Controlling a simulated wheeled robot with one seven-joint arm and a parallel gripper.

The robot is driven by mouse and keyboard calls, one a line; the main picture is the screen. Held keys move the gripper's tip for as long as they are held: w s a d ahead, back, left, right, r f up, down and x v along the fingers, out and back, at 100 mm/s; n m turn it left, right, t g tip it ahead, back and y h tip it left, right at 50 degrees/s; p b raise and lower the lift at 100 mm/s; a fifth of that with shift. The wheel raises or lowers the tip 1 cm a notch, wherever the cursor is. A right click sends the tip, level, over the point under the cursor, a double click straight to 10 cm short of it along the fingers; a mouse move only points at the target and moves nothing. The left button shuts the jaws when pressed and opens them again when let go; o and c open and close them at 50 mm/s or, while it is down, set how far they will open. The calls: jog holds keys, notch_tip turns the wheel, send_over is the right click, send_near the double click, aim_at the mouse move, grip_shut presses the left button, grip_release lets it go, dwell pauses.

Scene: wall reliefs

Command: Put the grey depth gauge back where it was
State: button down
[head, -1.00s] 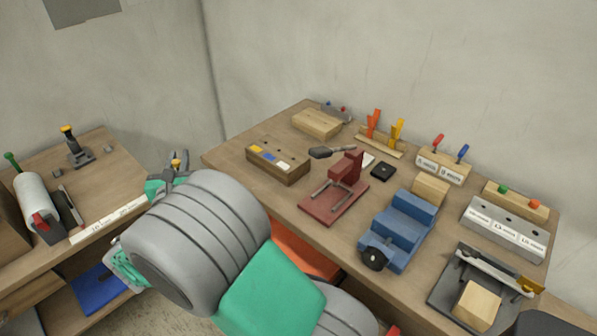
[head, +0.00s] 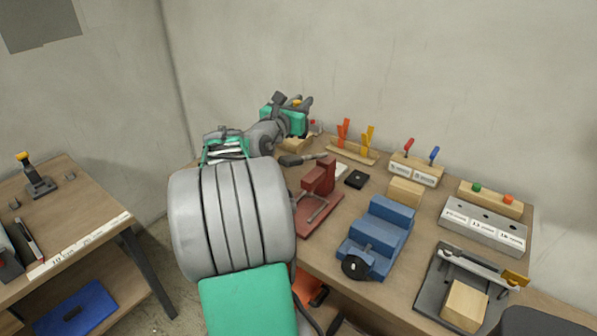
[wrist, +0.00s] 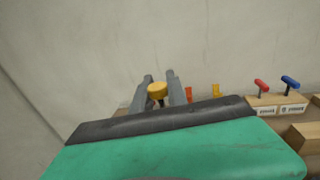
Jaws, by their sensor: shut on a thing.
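My gripper (head: 297,102) is raised over the back left corner of the right-hand bench. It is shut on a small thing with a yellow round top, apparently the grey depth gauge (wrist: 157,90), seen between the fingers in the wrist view. The hand hides most of its body. A similar dark grey tool with a yellow top (head: 38,178) stands upright on the left bench. My arm hides the brown labelled block with holes on the right bench.
The bench holds a light wooden block (head: 295,145), a red vise-like fixture (head: 319,180), a blue stepped block (head: 380,235), a rack with orange and yellow tools (head: 352,152) and a grey labelled block (head: 484,226). A gap separates the left bench (head: 95,205) from it.

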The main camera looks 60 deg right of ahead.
notch_tip(320, 180, down, 16)
jog(key=shift+w+f+b, duration=0.1)
jog(key=shift+b, duration=1.15)
jog(key=c, duration=1.7)
grip_release()
jog(key=shift+f, duration=0.1)
jog(key=shift+c, duration=0.2)
jog(key=o, duration=0.4)
jog(key=shift+o, duration=0.2)
